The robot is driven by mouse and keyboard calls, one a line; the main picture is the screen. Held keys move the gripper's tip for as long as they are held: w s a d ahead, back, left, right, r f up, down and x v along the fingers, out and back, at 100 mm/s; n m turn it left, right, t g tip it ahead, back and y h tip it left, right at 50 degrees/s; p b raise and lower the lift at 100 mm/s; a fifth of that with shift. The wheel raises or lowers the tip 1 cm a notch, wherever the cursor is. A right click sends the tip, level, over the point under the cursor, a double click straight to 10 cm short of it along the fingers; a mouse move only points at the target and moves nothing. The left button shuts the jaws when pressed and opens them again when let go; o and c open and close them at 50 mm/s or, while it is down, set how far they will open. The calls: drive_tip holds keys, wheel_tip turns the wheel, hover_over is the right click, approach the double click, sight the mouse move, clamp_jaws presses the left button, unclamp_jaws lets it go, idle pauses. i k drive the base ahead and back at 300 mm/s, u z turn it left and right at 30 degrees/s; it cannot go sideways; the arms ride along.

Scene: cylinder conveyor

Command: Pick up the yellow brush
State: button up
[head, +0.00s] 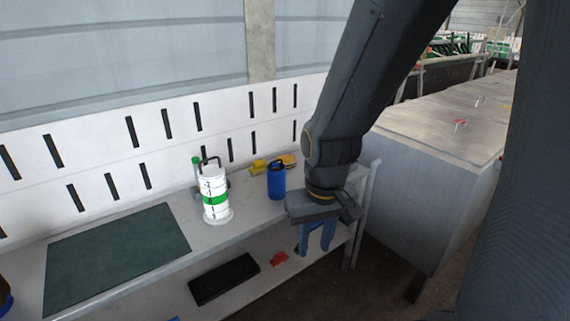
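A small yellow thing (258,167) lies at the back of the bench top, near the slotted wall. It may be the yellow brush, but it is too small to tell, and the blue container partly crowds it. A yellow-orange round thing (289,160) lies just to its right, behind the blue container. My gripper (315,250) points down at the bench's right front edge, in front and to the right of both yellow things. Its two blue fingers are apart with nothing seen between them.
A blue container (277,182) and a white canister with a green band (214,196) stand on the bench (240,228). A dark green mat (115,255) lies at left. The lower shelf holds a black tray (224,279) and a red item (279,259). A grey cabinet (420,190) stands right.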

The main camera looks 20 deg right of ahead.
sight(259, 166)
drive_tip(key=u, duration=0.1)
drive_tip(key=i, duration=1.45)
drive_tip(key=z, duration=0.55)
